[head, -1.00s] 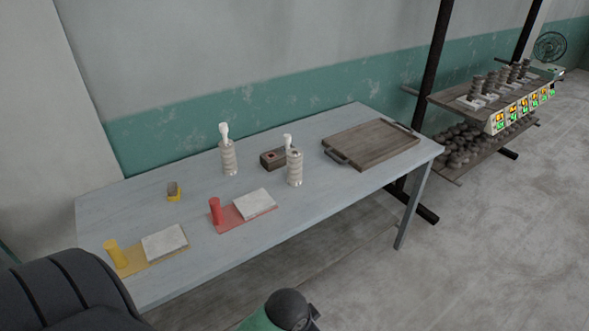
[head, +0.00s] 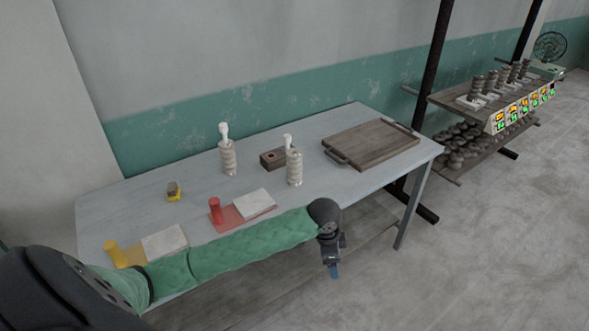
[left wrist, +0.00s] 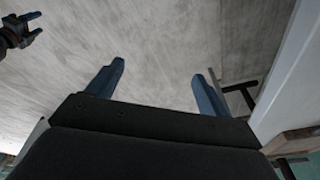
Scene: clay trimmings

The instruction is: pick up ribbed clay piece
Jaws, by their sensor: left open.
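Two ribbed, pale grey-beige upright pieces with white tops stand on the table, one at the back (head: 228,158) and one nearer the middle (head: 294,168). I cannot tell whether either is the ribbed clay piece. Several dark ribbed stacks (head: 476,90) stand on the rack at the right. My left gripper (head: 334,270) hangs beyond the table's front edge, apart from these pieces. In the left wrist view its blue fingers (left wrist: 158,72) are spread and empty, with bare floor beyond. My right gripper (left wrist: 36,26) shows at the upper left there, with its prongs apart.
The grey table (head: 130,205) carries a wooden tray (head: 372,143), a dark box (head: 272,159), a small brown-and-yellow item (head: 174,192), and red (head: 230,218) and yellow (head: 130,252) boards with white slabs. The rack (head: 440,101) also holds dark lumps and lit labels.

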